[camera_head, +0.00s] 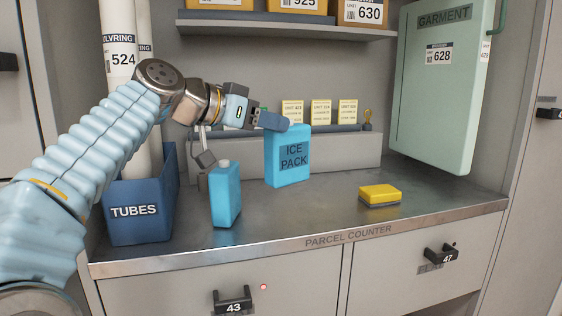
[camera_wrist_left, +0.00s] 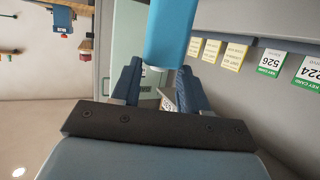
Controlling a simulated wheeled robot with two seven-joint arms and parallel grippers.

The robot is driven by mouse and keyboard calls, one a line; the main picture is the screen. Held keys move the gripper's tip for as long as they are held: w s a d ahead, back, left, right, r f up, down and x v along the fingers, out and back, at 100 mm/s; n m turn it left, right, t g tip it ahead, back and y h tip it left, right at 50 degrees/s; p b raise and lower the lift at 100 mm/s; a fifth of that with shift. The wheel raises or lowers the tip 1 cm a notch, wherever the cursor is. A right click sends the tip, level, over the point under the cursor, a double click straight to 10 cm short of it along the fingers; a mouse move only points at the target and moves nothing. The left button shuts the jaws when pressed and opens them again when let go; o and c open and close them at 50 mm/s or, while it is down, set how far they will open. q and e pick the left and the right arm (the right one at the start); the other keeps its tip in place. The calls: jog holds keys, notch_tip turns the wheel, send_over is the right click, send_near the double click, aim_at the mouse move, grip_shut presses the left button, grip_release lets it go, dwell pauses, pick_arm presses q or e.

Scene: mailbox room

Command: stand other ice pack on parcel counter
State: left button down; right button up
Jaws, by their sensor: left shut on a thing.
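A blue ice pack labelled ICE PACK (camera_head: 287,168) is upright at the back middle of the parcel counter (camera_head: 330,214). My left gripper (camera_head: 272,121) is shut on its upper part. I cannot tell whether its base touches the counter or hovers just above. In the left wrist view, the held ice pack (camera_wrist_left: 170,32) shows between the fingers of my left gripper (camera_wrist_left: 158,74). The other blue ice pack (camera_head: 227,197), with a pale cap, stands upright at the counter's front left, apart from the held one. My right gripper is in no view.
A blue TUBES bin (camera_head: 138,212) with tall white tubes stands at the left. A yellow block (camera_head: 380,194) lies on the right of the counter. Several cards (camera_head: 320,111) stand in a rack behind. A green GARMENT bag (camera_head: 442,90) hangs at right. Counter between ice pack and block is clear.

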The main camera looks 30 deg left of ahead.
aim_at(264, 134)
pick_arm(q)
jog(key=f, duration=0.1)
jog(key=w+f, duration=0.2)
jog(key=shift+w+a+f, duration=0.15)
jog(key=shift+a, duration=0.15)
jog(key=f, duration=0.1)
jog(key=w+f+b, duration=0.1)
jog(key=f, duration=0.3)
jog(key=shift+w+a+b, duration=0.15)
jog(key=shift+w+b, duration=0.15)
jog(key=shift+b, duration=0.05)
jog(key=shift+f, duration=0.15)
jog(key=c, duration=0.6)
grip_release()
jog(key=shift+o, duration=0.2)
